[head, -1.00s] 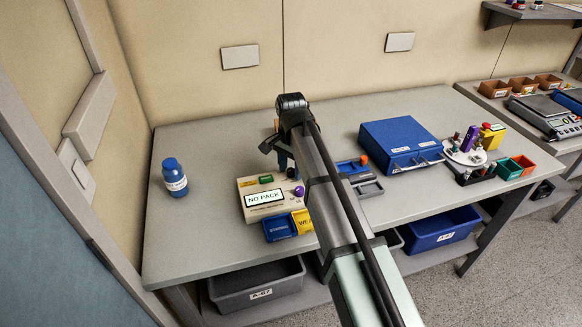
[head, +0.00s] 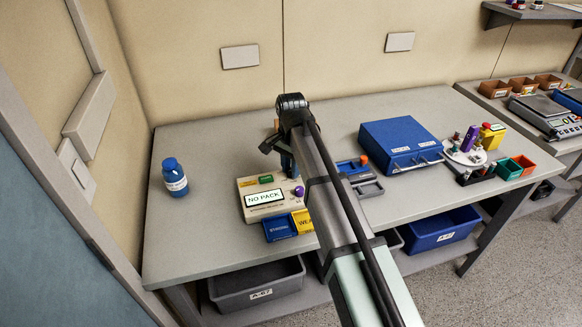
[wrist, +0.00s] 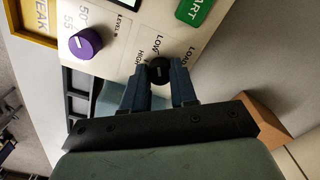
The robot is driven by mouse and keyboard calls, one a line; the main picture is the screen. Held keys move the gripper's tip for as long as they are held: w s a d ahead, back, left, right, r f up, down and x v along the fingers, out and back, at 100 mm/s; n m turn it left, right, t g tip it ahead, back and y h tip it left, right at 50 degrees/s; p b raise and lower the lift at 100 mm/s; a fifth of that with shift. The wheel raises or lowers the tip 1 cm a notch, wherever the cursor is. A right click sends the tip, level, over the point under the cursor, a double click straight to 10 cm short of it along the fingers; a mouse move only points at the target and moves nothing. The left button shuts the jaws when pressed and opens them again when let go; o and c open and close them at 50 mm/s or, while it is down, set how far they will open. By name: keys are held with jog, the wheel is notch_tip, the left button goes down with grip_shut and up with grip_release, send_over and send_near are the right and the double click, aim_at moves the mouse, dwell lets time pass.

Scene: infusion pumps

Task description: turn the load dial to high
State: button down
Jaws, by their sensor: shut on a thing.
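The load dial (wrist: 159,71) is a small black knob on the cream pump panel, near the LOAD, LOW and HIGH lettering in the wrist view. My gripper (wrist: 159,85) has its two blue-grey fingers closed around it, one on each side. A pale pointer mark shows on the knob, but I cannot tell which word it points to. In the head view the pump (head: 246,188) shows NO PACK on its screen. There my arm hides the dial and most of my gripper (head: 287,165).
A purple level dial (wrist: 86,43) and a green START button (wrist: 195,10) are on the same panel. Blue and yellow trays (head: 279,228) sit at the pump's front. A blue case (head: 400,138) stands to the right, a blue bottle (head: 174,178) to the left. The table between bottle and pump is clear.

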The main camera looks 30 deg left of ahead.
jog(key=shift+n, duration=0.3)
jog(key=n, duration=0.5)
jog(key=shift+n, duration=0.3)
jog(key=n, duration=0.5)
jog(key=shift+n, duration=0.4)
jog(key=c, duration=0.9)
grip_release()
jog(key=shift+r, duration=0.15)
notch_tip(320, 180, up, 14)
jog(key=shift+f, duration=0.2)
